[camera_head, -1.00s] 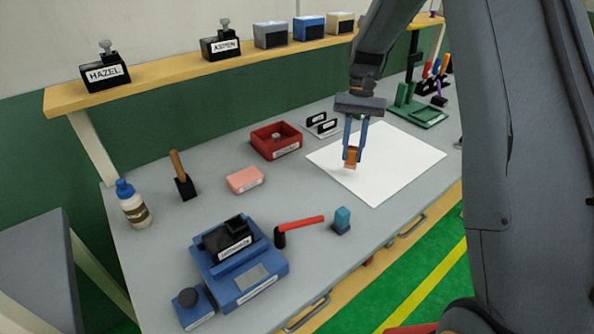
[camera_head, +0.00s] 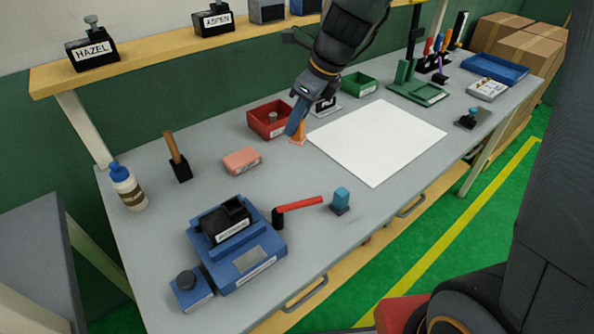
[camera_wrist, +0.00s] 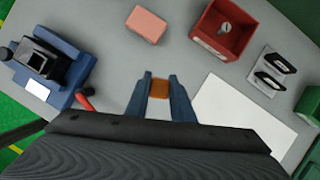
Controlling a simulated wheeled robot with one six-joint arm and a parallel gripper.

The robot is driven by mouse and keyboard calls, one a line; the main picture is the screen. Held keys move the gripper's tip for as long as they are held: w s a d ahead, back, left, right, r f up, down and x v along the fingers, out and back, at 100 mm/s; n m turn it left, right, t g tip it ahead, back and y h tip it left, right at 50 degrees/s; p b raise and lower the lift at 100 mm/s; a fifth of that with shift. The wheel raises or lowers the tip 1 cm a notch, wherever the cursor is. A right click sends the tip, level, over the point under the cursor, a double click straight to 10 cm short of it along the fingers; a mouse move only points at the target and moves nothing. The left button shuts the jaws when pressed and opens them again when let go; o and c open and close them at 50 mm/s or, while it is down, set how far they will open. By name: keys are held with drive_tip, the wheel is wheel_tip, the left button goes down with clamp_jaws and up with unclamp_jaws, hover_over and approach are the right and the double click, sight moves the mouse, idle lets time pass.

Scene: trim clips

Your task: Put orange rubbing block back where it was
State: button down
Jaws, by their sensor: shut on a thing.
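The orange rubbing block (camera_head: 298,133) is between the fingers of my gripper (camera_head: 295,128) in the head view. It is near the left corner of the white sheet (camera_head: 378,140) and just in front of the red tray (camera_head: 262,131). In the wrist view my gripper (camera_wrist: 160,88) is shut on the orange block (camera_wrist: 159,89), over grey table to the left of the sheet. The block's lower end is close to the table; I cannot tell whether it touches.
A pink block (camera_head: 242,160) lies to the left. A black label holder (camera_head: 326,106) and a green tray (camera_head: 360,84) stand behind the sheet.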

drive_tip(key=shift+s+f, duration=0.15)
drive_tip(key=shift+f, duration=0.2)
wheel_tip(320, 180, down, 9)
drive_tip(key=shift+f+b, duration=0.15)
drive_tip(key=shift+b, duration=0.5)
drive_tip(key=shift+f, duration=0.1)
drive_tip(key=c, duration=1.5)
unclamp_jaws()
drive_tip(key=shift+c, duration=0.2)
